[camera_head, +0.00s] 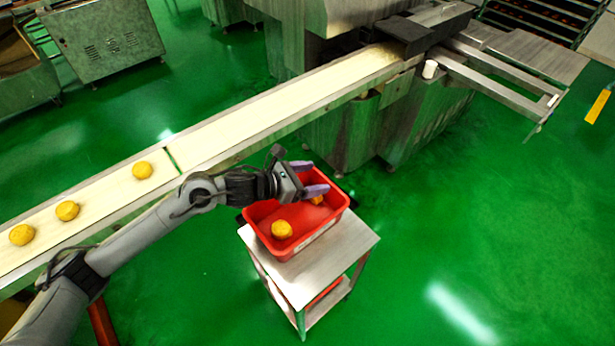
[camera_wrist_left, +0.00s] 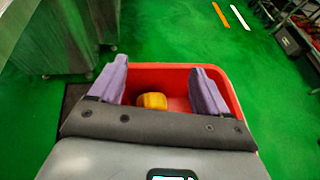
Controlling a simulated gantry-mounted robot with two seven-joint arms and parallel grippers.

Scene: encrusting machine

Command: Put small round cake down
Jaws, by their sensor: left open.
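My left gripper (camera_head: 312,177) is open above the far part of a red bin (camera_head: 257,226), its purple fingers apart. A small round yellow cake (camera_head: 316,200) shows partly below the fingers, inside the bin; the gripper hides part of it. In the left wrist view a cake (camera_wrist_left: 153,101) lies in the bin between the open fingers (camera_wrist_left: 160,85), its near side hidden by the gripper body. Whether the fingers touch it I cannot tell. Another yellow cake (camera_head: 281,229) lies in the near part of the bin. My right gripper is not in view.
The bin stands on a small metal cart (camera_head: 345,243). A pale conveyor (camera_head: 235,128) runs behind it, with several yellow cakes, such as one (camera_head: 142,169), at its left end. A large machine (camera_head: 350,125) stands behind the cart. The green floor at right is clear.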

